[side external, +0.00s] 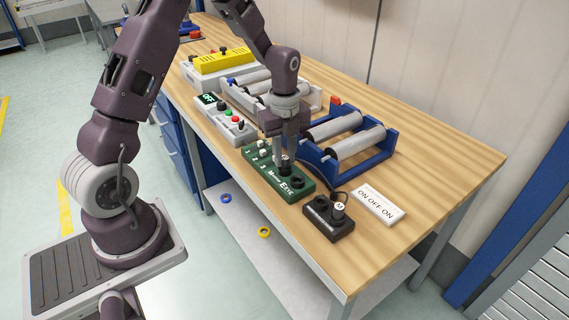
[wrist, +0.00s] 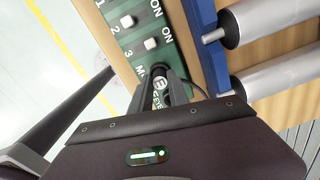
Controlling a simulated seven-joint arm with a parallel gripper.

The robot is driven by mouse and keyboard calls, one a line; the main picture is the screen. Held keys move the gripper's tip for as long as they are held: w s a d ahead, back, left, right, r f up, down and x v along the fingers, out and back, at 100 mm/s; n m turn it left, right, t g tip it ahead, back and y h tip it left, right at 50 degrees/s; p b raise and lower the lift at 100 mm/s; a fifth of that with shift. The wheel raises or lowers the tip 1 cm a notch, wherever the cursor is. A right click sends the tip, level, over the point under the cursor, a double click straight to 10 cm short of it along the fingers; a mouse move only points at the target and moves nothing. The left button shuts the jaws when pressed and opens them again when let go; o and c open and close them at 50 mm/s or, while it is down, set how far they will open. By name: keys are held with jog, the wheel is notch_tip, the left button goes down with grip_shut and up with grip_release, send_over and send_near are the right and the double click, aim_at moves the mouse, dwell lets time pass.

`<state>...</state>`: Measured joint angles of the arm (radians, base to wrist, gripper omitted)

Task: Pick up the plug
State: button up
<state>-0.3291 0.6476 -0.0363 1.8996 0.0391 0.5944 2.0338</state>
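In the wrist view the plug's round top marked "E" (wrist: 160,83) shows between the two fingertips of my gripper (wrist: 162,90). The fingers are close around the plug, but whether they press on it is unclear. A second plug marked "M" (side external: 339,207) stands in a black socket block (side external: 318,222) to the right. A black cable (wrist: 197,87) runs near the fingers.
A blue roller stand (side external: 335,172) with grey rollers is close behind the panel. A white "ON OFF ON" sign (side external: 378,203) lies to the right. A grey control box (side external: 226,122) with buttons is to the left. The bench's right end (side external: 450,165) is clear.

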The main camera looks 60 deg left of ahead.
aim_at(285, 158)
grip_shut()
notch_tip(285, 158, up, 10)
jog(key=shift+d, duration=0.1)
dwell(0.5)
jog(key=d+f, duration=0.2)
jog(key=f, duration=0.1)
jog(key=d+f, duration=0.3)
jog(key=shift+d, duration=0.15)
jog(key=shift+f, duration=0.75)
